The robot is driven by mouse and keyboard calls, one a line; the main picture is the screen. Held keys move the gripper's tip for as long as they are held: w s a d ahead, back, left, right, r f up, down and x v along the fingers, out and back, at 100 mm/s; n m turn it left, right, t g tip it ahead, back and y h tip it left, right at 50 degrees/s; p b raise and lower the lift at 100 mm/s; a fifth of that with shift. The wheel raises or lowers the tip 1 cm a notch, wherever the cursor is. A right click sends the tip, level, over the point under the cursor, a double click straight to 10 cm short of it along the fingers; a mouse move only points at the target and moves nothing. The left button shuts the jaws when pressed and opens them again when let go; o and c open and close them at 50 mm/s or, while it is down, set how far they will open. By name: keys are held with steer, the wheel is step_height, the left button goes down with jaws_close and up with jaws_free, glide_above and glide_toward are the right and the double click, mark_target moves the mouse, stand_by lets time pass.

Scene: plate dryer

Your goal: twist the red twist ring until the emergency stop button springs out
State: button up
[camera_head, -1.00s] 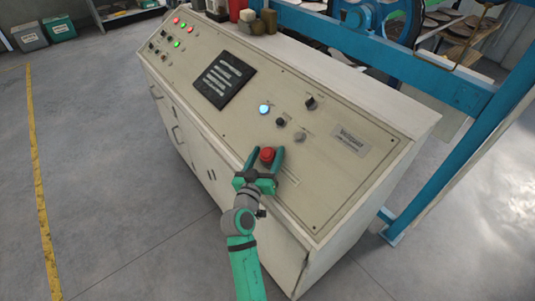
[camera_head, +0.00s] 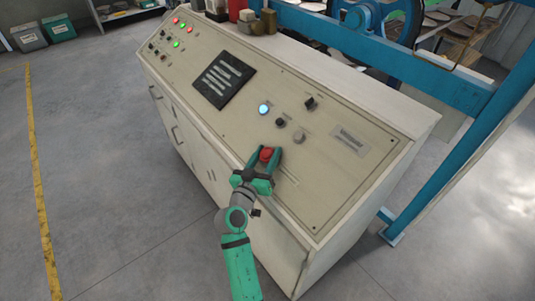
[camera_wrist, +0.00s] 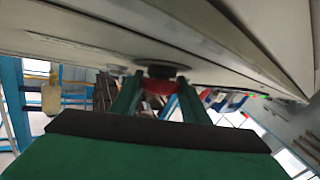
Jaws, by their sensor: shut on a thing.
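The red emergency stop button with its twist ring (camera_head: 267,154) sits on the sloping panel of the beige control console (camera_head: 225,122), near its lower edge. My gripper (camera_head: 265,157) has one finger on each side of the red ring and is shut on it. In the wrist view the red ring (camera_wrist: 159,87) shows between the green fingertips, with a dark round base (camera_wrist: 162,71) against the panel behind it. The gripper's fingers and body hide part of the ring.
A lit white-blue button (camera_head: 264,109) and dark knobs (camera_head: 280,122) sit above the ring. A blue frame (camera_head: 465,155) stands at the right. Bottles and jars (camera_head: 247,20) stand on the console's back ledge.

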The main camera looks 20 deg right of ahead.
steer(key=m+g+h, duration=0.2)
steer(key=m, duration=0.1)
steer(key=shift+a+m+h, duration=0.1)
steer(key=shift+m+h, duration=0.2)
steer(key=shift+m+g+h, duration=1.4)
steer(key=shift+m+g, duration=1)
steer(key=shift+m, duration=0.1)
steer(key=shift+f, duration=0.1)
steer(key=o, duration=1.1)
steer(key=v, duration=1)
steer(key=shift+s+a, duration=0.1)
steer(key=shift+a, duration=0.25)
